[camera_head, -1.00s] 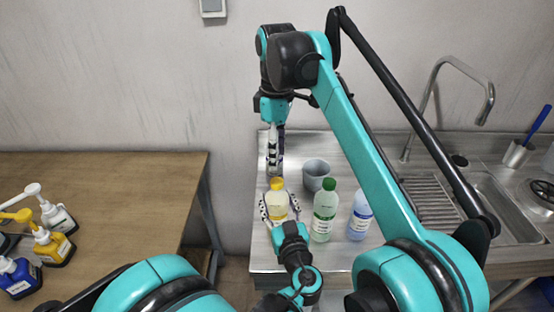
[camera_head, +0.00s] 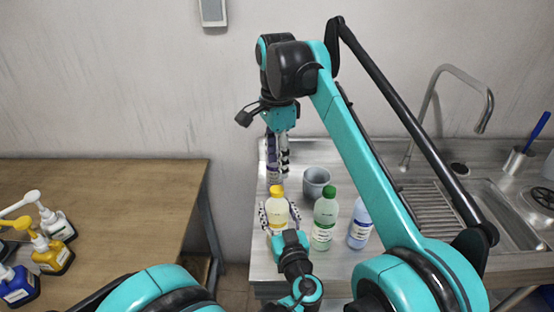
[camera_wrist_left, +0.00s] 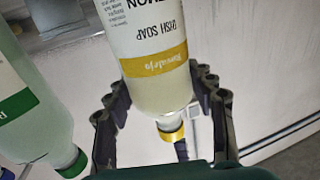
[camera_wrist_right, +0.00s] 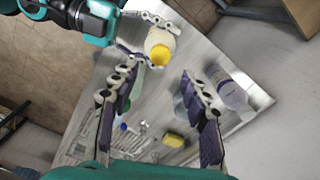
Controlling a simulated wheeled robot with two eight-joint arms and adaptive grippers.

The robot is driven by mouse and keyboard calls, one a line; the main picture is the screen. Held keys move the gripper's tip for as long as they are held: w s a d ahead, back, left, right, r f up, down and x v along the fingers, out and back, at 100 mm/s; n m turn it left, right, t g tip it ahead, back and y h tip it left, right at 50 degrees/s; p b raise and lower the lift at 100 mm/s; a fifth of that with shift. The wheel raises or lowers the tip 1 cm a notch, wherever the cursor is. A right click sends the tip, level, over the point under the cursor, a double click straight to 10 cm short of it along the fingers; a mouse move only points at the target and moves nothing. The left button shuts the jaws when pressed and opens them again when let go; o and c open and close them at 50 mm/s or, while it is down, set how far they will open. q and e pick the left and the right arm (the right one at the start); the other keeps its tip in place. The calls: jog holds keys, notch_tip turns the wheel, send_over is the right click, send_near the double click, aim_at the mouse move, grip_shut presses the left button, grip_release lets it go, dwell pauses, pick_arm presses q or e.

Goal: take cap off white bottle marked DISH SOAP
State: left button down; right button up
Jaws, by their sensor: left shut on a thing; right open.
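The white bottle (camera_head: 278,216) stands upright on the metal counter in the head view, its yellow cap (camera_head: 277,191) on top. In the left wrist view the bottle (camera_wrist_left: 155,45) shows DISH SOAP over a yellow band, its cap (camera_wrist_left: 171,133) towards the lower edge. My left gripper (camera_head: 280,212) is shut around the bottle's body below the cap. My right gripper (camera_head: 278,170) points down, open and empty, behind the bottle in the head view. In the right wrist view the capped bottle (camera_wrist_right: 161,38) shows beyond the open fingers. I cannot tell whether the bottle touches the counter.
A green-capped bottle (camera_head: 325,217) and a blue bottle (camera_head: 360,225) stand close on the right. A grey cup (camera_head: 316,183) is behind them. A purple-labelled bottle (camera_wrist_right: 232,92) and yellow sponge (camera_wrist_right: 173,140) show in the right wrist view. Pump bottles stand on the wooden table (camera_head: 130,200).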

aim_at(277, 189)
jog(key=m, duration=1.3)
jog(key=shift+m, duration=0.3)
jog(key=shift+f, duration=4)
